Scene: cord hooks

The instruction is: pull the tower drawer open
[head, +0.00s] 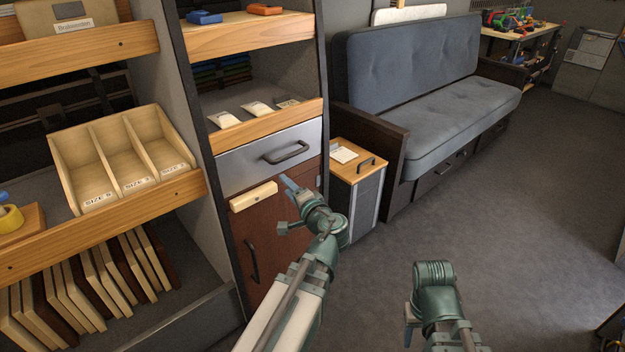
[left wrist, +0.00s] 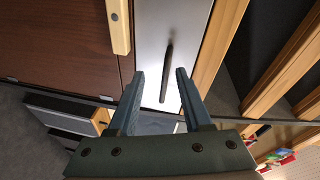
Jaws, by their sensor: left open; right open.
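The tower drawer (head: 240,168) has a grey metal front and sits flush in the tower, below a wooden-edged shelf. Its dark bar handle (head: 287,153) is free of any gripper. My left gripper (head: 284,204) is open, below and in front of the handle in the head view. In the left wrist view the handle (left wrist: 166,70) appears between the two open fingertips (left wrist: 159,72), with the grey drawer front (left wrist: 152,40) behind it. No contact shows. My right gripper (head: 409,322) is low in the head view, away from the tower, open and partly out of sight.
Below the drawer is a reddish-brown door (head: 272,225) with a pale wooden block (head: 253,196) on it and a dark handle (head: 251,260). A small cabinet (head: 365,190) and a grey sofa (head: 440,105) stand to the right. Open floor (head: 500,230) lies at right.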

